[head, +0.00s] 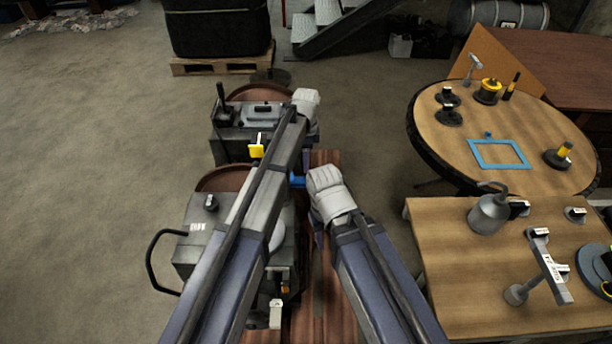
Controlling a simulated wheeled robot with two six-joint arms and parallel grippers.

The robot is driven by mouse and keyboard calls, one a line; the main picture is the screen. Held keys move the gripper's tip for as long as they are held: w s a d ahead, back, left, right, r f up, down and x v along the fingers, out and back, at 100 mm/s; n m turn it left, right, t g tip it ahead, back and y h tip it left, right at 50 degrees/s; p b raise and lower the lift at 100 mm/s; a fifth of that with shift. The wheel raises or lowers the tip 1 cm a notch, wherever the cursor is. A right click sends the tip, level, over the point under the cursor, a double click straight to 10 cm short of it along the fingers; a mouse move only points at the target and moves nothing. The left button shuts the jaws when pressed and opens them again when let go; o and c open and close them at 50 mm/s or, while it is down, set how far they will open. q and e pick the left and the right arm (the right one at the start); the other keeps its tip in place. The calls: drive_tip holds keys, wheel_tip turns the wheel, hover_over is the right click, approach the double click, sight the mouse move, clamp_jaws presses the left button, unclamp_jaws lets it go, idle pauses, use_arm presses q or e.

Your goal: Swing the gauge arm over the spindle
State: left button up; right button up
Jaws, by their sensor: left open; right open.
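A grey arm with a printed label (548,265), which looks like the gauge arm, stands on a post with a round foot on the right wooden bench. Its label is too small to read. A dark round piece with a blue rim (594,266) lies to its right, cut by the picture edge; I cannot tell if it is the spindle. My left gripper (306,103) is open near the far grey machine, well away from the gauge arm. My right gripper (325,186) is open, lower and nearer. The fingertips of both are hard to make out.
Two grey machines, far (260,112) and near (190,248), stand below my arms. The bench (450,270) also bears a grey oil can (488,214). A round table (450,165) behind it holds a blue frame (499,154) and small parts. Open floor lies left.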

sight(306, 178)
use_arm(q)
drive_tip(key=shift+f, duration=0.1)
wheel_tip(306, 178, down, 8)
drive_tip(key=b, duration=0.8)
drive_tip(key=shift+r, duration=0.2)
clamp_jaws()
idle(1.0)
